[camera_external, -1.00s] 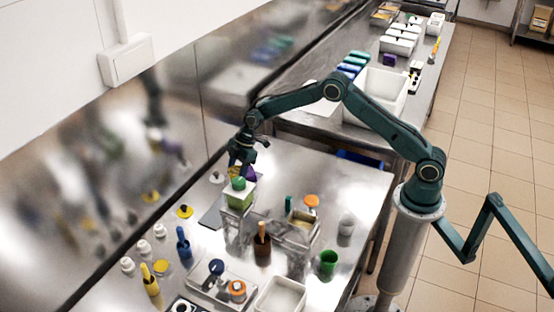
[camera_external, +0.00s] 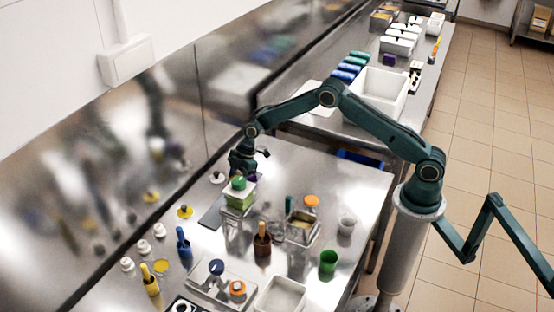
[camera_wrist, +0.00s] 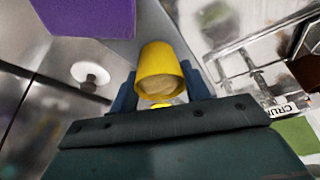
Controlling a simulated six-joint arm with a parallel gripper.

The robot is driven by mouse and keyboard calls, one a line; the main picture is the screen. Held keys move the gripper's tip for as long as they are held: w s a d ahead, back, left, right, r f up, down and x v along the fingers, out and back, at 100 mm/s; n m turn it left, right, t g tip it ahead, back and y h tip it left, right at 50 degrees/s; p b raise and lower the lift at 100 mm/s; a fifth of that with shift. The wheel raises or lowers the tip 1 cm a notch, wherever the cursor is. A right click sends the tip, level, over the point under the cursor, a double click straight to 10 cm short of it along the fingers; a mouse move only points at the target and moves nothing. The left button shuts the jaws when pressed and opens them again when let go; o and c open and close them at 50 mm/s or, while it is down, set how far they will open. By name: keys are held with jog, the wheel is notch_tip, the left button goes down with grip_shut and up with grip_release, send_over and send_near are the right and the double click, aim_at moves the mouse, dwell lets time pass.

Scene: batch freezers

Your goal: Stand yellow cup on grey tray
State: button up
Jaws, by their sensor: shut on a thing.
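The yellow cup (camera_wrist: 158,66) is between the two fingers of my gripper (camera_wrist: 161,88) in the wrist view, its open rim facing the camera. Its contents look pale inside. In the outside view my gripper (camera_external: 242,172) is low over the back part of the near table, and the cup is hidden there behind other things. The grey tray (camera_external: 212,214) is a flat dark-grey sheet, partly hidden behind a green-and-white box. I cannot tell whether the cup touches the tray.
The green-and-white box (camera_external: 239,196) with a green top stands just in front of my gripper. A purple object (camera_wrist: 88,14) is close by. Open steel shows at the table's back right.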

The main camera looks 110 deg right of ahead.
jog(key=shift+f, duration=0.15)
jog(key=o, duration=1)
jog(key=shift+r, duration=0.2)
jog(key=v, duration=1.2)
